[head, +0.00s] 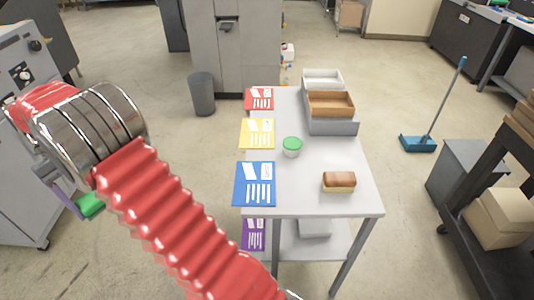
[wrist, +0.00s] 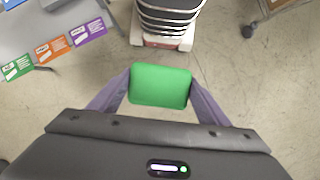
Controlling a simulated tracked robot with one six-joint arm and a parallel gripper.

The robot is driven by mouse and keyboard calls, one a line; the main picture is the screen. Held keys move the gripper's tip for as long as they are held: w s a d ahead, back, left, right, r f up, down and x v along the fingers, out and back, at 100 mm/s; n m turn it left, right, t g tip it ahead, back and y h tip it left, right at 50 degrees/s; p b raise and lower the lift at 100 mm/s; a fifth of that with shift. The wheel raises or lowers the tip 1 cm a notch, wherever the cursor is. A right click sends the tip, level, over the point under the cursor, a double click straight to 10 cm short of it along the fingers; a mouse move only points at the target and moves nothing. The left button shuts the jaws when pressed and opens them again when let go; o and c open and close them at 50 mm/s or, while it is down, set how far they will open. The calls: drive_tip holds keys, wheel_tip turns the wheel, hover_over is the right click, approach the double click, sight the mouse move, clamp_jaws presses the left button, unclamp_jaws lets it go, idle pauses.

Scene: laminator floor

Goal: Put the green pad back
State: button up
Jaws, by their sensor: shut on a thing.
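The green pad (wrist: 160,84) is a rounded green block. In the wrist view my gripper (wrist: 160,92) is shut on it, with one purple finger at each side. In the head view the pad (head: 92,205) shows in part at the left, below my wrist and over the floor, left of the table. The wrist view shows a green card (wrist: 16,68), an orange card (wrist: 52,50) and a purple card (wrist: 88,32) in a row along a grey surface's edge. The pad is apart from that surface.
A dark stack (wrist: 168,18) stands ahead in the wrist view.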

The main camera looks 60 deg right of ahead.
drive_tip(key=shift+a, duration=0.45)
drive_tip(key=s+d+f+n, duration=0.1)
drive_tip(key=s+d, duration=0.2)
drive_tip(key=d, duration=1)
drive_tip(key=s+d+n+h, duration=0.1)
drive_tip(key=s+d, duration=0.3)
drive_tip(key=d, duration=0.9)
drive_tip(key=s+d+f+n, duration=0.1)
drive_tip(key=s+d, duration=0.2)
drive_tip(key=d, duration=0.9)
drive_tip(key=s+d+n, duration=0.2)
drive_tip(key=s+d, duration=1.1)
drive_tip(key=s, duration=0.4)
drive_tip(key=s+d+n+t+h, duration=0.1)
drive_tip(key=s+d+n, duration=0.1)
drive_tip(key=s+d, duration=1.1)
drive_tip(key=s, duration=0.4)
drive_tip(key=shift+f, duration=3.1)
